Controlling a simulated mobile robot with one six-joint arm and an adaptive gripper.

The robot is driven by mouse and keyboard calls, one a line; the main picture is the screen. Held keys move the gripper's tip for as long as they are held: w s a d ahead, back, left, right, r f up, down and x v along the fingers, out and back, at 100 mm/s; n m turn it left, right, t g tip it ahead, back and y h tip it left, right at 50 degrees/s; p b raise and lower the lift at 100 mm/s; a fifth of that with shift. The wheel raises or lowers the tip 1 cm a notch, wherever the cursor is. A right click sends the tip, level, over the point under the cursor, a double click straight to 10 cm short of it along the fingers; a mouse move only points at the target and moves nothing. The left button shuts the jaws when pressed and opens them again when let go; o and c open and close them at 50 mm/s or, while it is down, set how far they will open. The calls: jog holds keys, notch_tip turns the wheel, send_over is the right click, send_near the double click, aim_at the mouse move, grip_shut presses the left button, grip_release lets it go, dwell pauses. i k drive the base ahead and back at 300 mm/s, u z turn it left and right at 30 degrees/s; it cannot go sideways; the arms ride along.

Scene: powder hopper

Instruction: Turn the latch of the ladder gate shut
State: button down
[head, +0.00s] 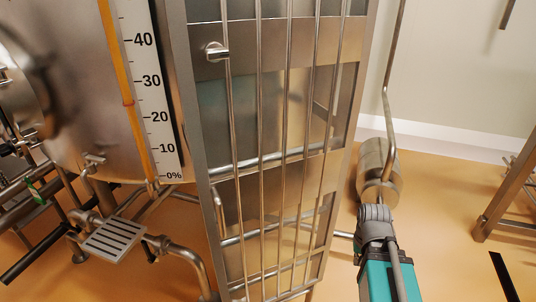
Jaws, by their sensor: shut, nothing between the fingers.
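The ladder gate (262,150) stands in the middle of the head view, a tall metal frame with upright bars and cross plates. Its latch (214,51) is a small shiny metal handle with a rounded end at the upper left of the gate, on a metal plate. The handle lies roughly sideways. I cannot tell whether the latch engages the post. My gripper (375,212) shows at the lower right, grey fingers in front of a teal body. It is shut and empty, to the right of the gate, well below and apart from the latch.
A steel vessel with a percent scale (154,90) stands left of the gate. Pipes and a slotted step plate (114,238) lie below it. A metal cylinder (377,170) on a bent pipe is beyond my gripper.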

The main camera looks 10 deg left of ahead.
aim_at(214, 51)
jog(key=u, duration=0.7)
jog(key=k, duration=0.6)
jog(key=u, duration=0.1)
jog(key=i, duration=0.6)
jog(key=z, duration=0.05)
